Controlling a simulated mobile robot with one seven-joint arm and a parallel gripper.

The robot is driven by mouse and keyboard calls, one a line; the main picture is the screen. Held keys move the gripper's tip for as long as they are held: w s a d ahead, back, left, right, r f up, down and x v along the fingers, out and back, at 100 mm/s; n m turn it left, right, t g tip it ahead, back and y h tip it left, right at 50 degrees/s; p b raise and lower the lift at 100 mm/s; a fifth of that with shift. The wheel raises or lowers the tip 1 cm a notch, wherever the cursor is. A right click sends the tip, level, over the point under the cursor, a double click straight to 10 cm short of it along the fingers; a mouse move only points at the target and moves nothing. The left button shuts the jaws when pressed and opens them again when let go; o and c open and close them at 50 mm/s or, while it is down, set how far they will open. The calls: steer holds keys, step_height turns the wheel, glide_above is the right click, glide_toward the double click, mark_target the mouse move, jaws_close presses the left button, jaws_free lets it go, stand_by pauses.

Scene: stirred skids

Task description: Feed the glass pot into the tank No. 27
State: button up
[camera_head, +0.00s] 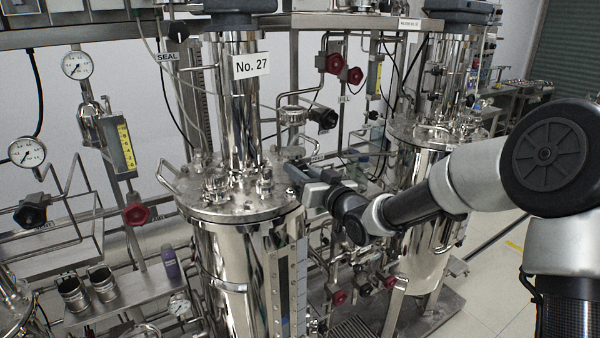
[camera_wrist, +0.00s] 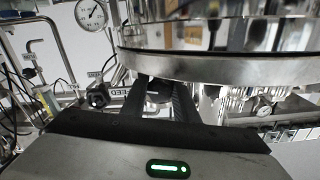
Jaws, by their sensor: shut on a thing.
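The tank No. 27 (camera_head: 240,250) is a tall shiny steel vessel left of centre, with a flanged lid (camera_head: 225,205) carrying several fittings and a "No. 27" plate on its column. My gripper (camera_head: 294,174) is at the right edge of that lid, coming from the right. In the wrist view my gripper (camera_wrist: 162,92) has its dark fingers shut on a small dark thing that they mostly hide; I cannot tell what it is. A steel flange (camera_wrist: 220,65) is close beyond the fingertips. I cannot make out the glass pot in either view.
A second steel tank (camera_head: 425,220) stands to the right behind my arm. Pipes, gauges and red handwheels (camera_head: 136,214) crowd the left and middle. Open floor shows at lower right.

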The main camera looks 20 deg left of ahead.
steer(key=shift+m, duration=1.1)
steer(key=o, duration=0.8)
steer(key=shift+s+d, duration=0.1)
steer(key=v, duration=1.7)
steer(key=shift+d, duration=0.15)
